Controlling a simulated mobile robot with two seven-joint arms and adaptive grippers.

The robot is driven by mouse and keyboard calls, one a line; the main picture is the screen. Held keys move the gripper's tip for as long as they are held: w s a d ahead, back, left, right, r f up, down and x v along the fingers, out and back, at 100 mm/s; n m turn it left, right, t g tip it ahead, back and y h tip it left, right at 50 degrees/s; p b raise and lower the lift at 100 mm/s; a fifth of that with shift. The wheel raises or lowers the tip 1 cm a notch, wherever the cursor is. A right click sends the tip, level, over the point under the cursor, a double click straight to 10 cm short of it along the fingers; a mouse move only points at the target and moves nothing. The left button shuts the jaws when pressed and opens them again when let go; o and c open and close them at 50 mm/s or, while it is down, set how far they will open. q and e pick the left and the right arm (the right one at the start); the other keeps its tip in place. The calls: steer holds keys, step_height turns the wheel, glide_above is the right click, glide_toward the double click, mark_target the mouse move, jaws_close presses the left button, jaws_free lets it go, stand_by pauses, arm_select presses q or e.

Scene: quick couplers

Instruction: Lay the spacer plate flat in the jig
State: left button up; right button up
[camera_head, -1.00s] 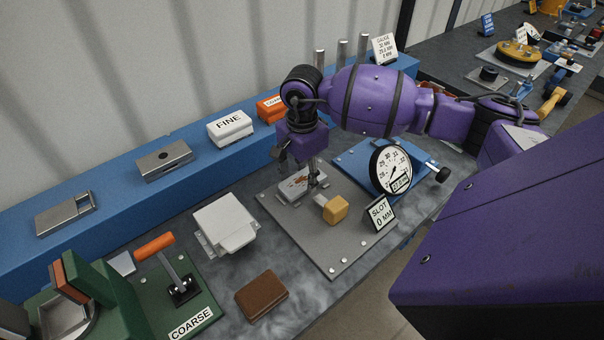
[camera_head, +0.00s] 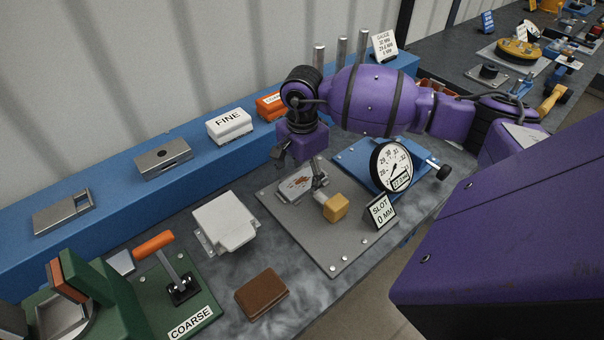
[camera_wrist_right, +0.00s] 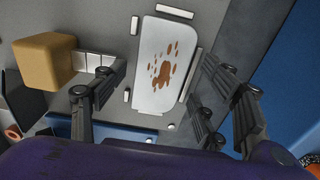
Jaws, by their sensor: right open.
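A pale plate with rust-brown spots, which I take as the spacer plate (camera_head: 297,186), lies flat on the grey jig base (camera_head: 335,242). In the right wrist view the plate (camera_wrist_right: 152,82) lies among low pale strips along its edges. My right gripper (camera_head: 299,165) is over the plate. A tan block (camera_head: 335,208) with a metal piece stands beside the plate. My left gripper is not in view.
A dial gauge (camera_head: 391,168) and a SLOT sign (camera_head: 380,211) stand to the right. A white block (camera_head: 226,222), a brown block (camera_head: 262,294) and a green COARSE fixture (camera_head: 203,312) are on the left. A blue ledge (camera_head: 110,195) runs behind.

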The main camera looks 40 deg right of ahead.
step_height(320, 180, up, 12)
stand_by(0.5)
stand_by(0.3)
